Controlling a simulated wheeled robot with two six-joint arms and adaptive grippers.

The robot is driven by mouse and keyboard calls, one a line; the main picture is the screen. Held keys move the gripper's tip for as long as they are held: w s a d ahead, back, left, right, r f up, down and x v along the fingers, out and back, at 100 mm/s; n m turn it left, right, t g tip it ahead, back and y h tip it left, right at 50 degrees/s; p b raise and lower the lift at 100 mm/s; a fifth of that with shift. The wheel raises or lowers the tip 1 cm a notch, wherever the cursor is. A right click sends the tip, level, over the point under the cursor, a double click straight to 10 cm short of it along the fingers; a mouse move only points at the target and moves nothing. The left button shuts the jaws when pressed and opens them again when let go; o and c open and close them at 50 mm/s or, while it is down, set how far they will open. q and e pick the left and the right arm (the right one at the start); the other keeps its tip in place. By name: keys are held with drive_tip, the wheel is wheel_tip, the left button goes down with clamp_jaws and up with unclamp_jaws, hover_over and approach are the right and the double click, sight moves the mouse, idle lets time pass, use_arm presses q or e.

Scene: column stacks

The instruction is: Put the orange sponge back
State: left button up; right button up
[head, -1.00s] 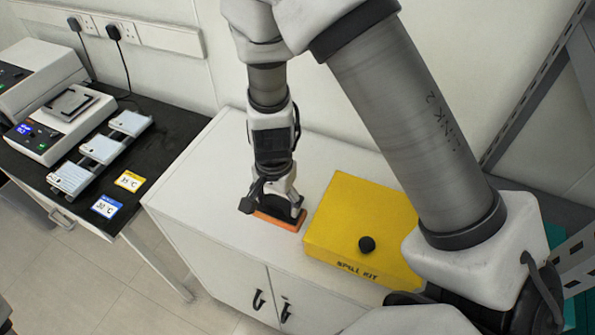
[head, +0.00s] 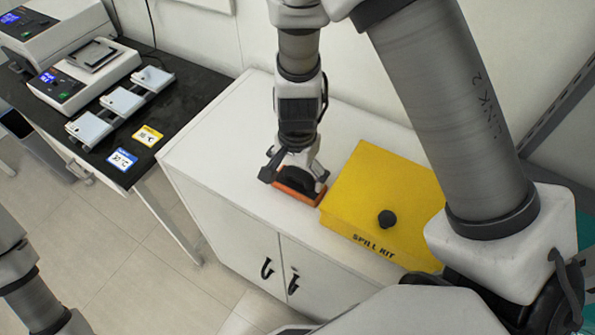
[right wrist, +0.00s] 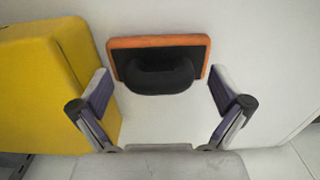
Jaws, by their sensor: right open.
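The orange sponge (head: 311,199) lies on top of the white cabinet (head: 222,150), just left of the yellow spill kit box. In the right wrist view the sponge (right wrist: 158,41) shows an orange rim and a black backing with a black handle (right wrist: 160,76). My right gripper (head: 296,178) is right at the sponge and covers part of it in the head view. In the right wrist view my right gripper (right wrist: 160,95) is open, with one finger on each side of the handle and clear gaps to it. My left gripper is not in view.
The yellow spill kit (head: 372,200) with a black knob stands close to the sponge on the cabinet. To the left, a black bench (head: 185,95) carries white devices, several small white plates, and yellow and blue label cards. The cabinet top left of the sponge is clear.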

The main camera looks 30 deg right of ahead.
sight(298, 172)
drive_tip(key=shift+r, duration=0.25)
wheel_tip(298, 172, up, 12)
drive_tip(key=p, duration=0.1)
drive_tip(key=shift+f, duration=0.2)
